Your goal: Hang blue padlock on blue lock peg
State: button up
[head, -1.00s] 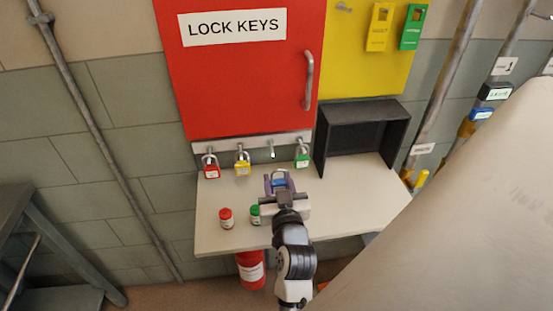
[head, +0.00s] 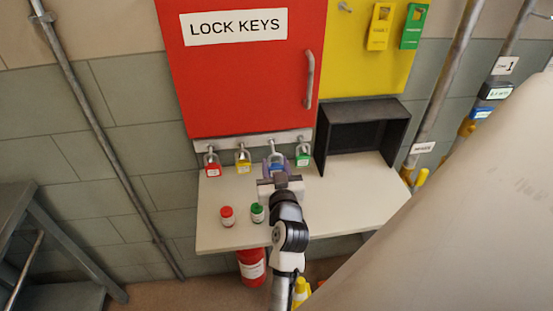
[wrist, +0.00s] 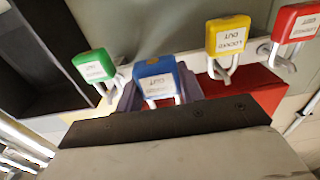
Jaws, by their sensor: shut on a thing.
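My gripper (head: 278,166) is shut on the blue padlock (head: 277,169), with a purple finger showing at its side. The peg rail (head: 290,138) runs below the red cabinet. The blue lock peg (head: 271,146) is the third from the left, between the yellow and green padlocks. The raised shackle overlaps this peg in the head view. I cannot tell whether it is around the peg or in front of it.
Red (head: 212,169), yellow (head: 243,166) and green (head: 303,160) padlocks hang on the other pegs. A dark open box (head: 362,135) stands right of the rail.

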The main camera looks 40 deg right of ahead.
jog(key=shift+w+d+f+b, duration=0.2)
jog(key=shift+w+d, duration=0.15)
jog(key=shift+w, duration=0.25)
jog(key=shift+w+d+f+b, duration=0.2)
jog(key=shift+w+d, duration=0.15)
jog(key=shift+w, duration=0.2)
jog(key=shift+w+d+f+b, duration=0.2)
jog(key=shift+w+d, duration=0.15)
jog(key=shift+w, duration=0.25)
jog(key=o, duration=1.1)
